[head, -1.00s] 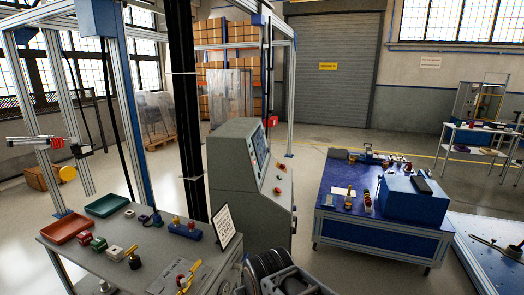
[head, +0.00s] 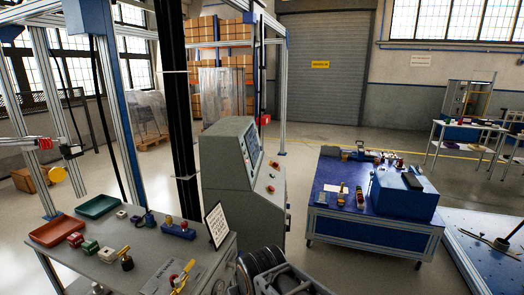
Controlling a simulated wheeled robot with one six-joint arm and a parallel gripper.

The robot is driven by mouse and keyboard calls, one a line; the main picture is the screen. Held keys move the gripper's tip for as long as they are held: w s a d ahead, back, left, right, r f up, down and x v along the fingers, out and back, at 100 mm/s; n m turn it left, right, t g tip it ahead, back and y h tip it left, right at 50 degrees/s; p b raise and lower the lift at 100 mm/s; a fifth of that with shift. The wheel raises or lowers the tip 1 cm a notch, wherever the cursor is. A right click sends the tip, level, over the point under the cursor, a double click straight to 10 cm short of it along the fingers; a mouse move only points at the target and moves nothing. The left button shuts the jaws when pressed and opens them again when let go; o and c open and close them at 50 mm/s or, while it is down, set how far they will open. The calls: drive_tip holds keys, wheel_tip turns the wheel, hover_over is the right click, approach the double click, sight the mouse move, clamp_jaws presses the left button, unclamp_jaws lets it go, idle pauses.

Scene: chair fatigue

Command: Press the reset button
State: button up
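A grey control console (head: 226,170) with a slanted screen (head: 253,148) stands at the centre of the head view. Its lower front panel carries small controls, among them a red button (head: 270,189). The labels are too small to read, so I cannot tell which control is the reset button. Small boxes with red, green and white parts sit on the grey bench at lower left, including a red one (head: 75,240) and a green one (head: 90,246). My gripper is not in view.
The grey bench (head: 135,262) stands left of the console, with a framed sheet (head: 216,224) near its right end. A blue workbench (head: 328,212) stands to the right. Dark round parts (head: 262,262) lie low in front. Open floor (head: 296,165) shows between console and workbench.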

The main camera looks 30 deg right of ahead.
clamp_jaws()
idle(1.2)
